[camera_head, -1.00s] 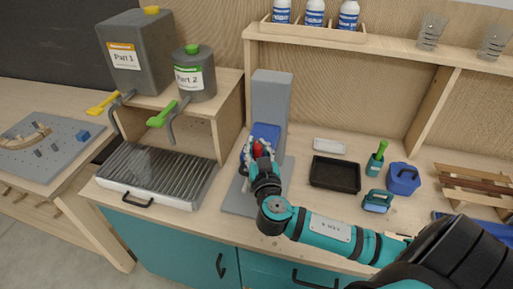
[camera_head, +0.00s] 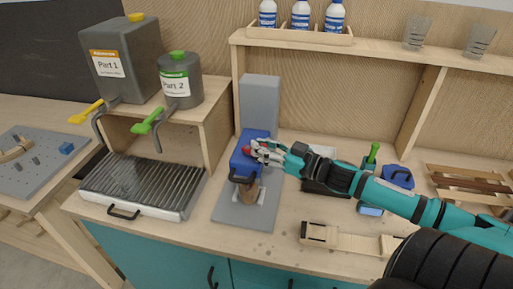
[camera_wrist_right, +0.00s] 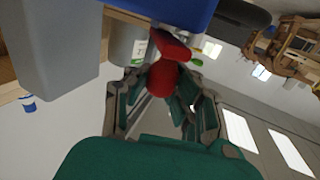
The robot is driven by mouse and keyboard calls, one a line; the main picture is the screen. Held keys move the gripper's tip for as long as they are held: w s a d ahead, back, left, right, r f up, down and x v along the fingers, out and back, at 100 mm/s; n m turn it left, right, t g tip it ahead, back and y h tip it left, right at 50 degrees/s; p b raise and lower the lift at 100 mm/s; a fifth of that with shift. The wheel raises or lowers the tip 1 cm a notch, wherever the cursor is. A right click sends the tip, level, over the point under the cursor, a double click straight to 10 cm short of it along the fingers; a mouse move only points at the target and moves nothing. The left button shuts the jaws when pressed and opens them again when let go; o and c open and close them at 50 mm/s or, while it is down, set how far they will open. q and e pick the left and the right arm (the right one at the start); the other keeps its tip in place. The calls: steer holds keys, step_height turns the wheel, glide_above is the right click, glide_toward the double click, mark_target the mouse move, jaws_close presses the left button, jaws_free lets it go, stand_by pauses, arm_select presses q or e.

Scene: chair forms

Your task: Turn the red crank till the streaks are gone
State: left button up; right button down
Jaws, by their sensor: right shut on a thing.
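The red crank (camera_head: 248,147) is on the blue head (camera_head: 245,162) of a grey stand (camera_head: 259,105). My right gripper (camera_head: 259,150) reaches in from the right and is shut on the crank's red knob. In the right wrist view the red knob (camera_wrist_right: 164,78) sits between the fingers (camera_wrist_right: 166,95), close to the blue head (camera_wrist_right: 175,12). A brownish cup (camera_head: 243,194) stands under the head on the grey base (camera_head: 228,212); streaks in it are too small to tell. My left gripper is not in view.
Left of the stand are a ridged metal tray (camera_head: 140,187) and two dispensers, Part 1 (camera_head: 125,60) and Part 2 (camera_head: 180,82). A black tray (camera_head: 322,188) lies partly behind my arm. A wooden piece (camera_head: 345,240) lies at the front. Bottles (camera_head: 300,15) stand on the shelf above.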

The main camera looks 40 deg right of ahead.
steer(key=shift+w+d+f+n+g+y+b, duration=0.15)
steer(key=shift+d+n+g+y+b, duration=0.25)
steer(key=shift+y, duration=0.3)
steer(key=d+n+g+y+b, duration=0.1)
steer(key=n+g+y+b, duration=0.2)
steer(key=w+d+n+g+y+b, duration=0.1)
steer(key=n+g+y+b, duration=0.1)
steer(key=g+b, duration=0.1)
steer(key=w+n+g+y+b, duration=0.1)
steer(key=n+g+y+b, duration=0.2)
steer(key=shift+w+d+r+n+g+y, duration=0.15)
steer(key=shift+d+r+n+g+y, duration=0.15)
steer(key=shift+d, duration=0.1)
steer(key=shift+w+n+g, duration=0.1)
steer(key=shift+n+g, duration=0.2)
steer(key=shift+g, duration=0.2)
steer(key=c, duration=1.6)
jaws_free()
steer(key=shift+d, duration=0.1)
steer(key=o, duration=0.5)
steer(key=shift+d+f, duration=0.1)
steer(key=shift+d, duration=0.05)
steer(key=shift+c, duration=0.2)
steer(key=shift+o, duration=0.4)
